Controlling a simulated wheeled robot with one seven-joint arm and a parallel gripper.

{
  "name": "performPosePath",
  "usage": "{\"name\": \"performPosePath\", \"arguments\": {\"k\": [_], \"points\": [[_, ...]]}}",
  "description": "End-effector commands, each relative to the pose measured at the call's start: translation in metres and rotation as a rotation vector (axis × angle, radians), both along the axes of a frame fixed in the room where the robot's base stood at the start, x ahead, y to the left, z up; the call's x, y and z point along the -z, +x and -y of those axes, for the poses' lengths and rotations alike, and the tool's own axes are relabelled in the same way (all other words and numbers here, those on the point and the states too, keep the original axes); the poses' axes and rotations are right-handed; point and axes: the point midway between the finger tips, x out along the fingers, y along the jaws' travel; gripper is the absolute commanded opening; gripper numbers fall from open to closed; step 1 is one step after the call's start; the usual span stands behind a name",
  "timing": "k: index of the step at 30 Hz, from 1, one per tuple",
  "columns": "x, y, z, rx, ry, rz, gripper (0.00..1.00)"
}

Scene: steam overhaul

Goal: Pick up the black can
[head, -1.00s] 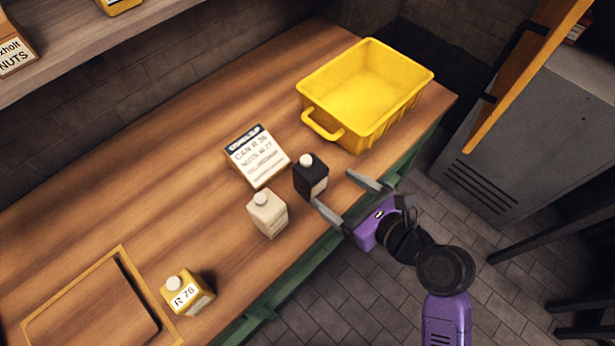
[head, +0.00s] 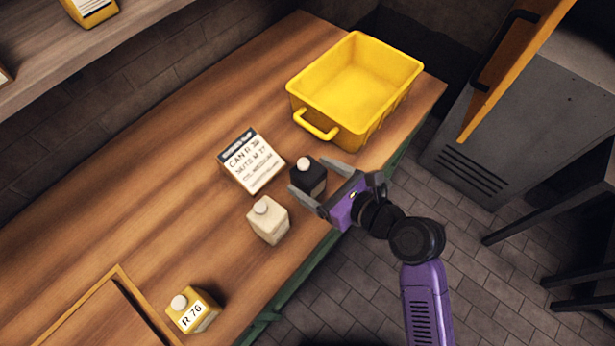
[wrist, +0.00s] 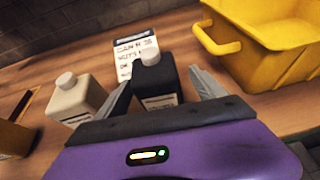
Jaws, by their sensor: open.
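The black can (head: 308,177), with a pale cap and a light label, stands upright on the wooden bench. In the wrist view the black can (wrist: 156,80) sits between the two fingers of my gripper (wrist: 165,92). In the head view my gripper (head: 318,178) is open with a finger on either side of the can. I cannot tell whether either finger touches it. The can's lower part is partly hidden by my gripper.
A cream can (head: 268,220) stands close to the left finger. A white label card (head: 250,160) is behind the black can. A yellow bin (head: 340,120) is at the back right. A yellow can (head: 192,310) and a wooden frame (head: 120,275) are at the front left.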

Motion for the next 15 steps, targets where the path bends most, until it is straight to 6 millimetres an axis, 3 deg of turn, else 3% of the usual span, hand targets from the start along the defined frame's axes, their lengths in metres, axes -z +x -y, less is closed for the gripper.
{"name": "performPosePath", "arguments": {"k": [9,15], "points": [[0.019,0.022,-0.031,-0.003,0.000,0.000,0.80],[0.022,0.026,-0.035,0.000,0.000,0.000,0.80]]}}
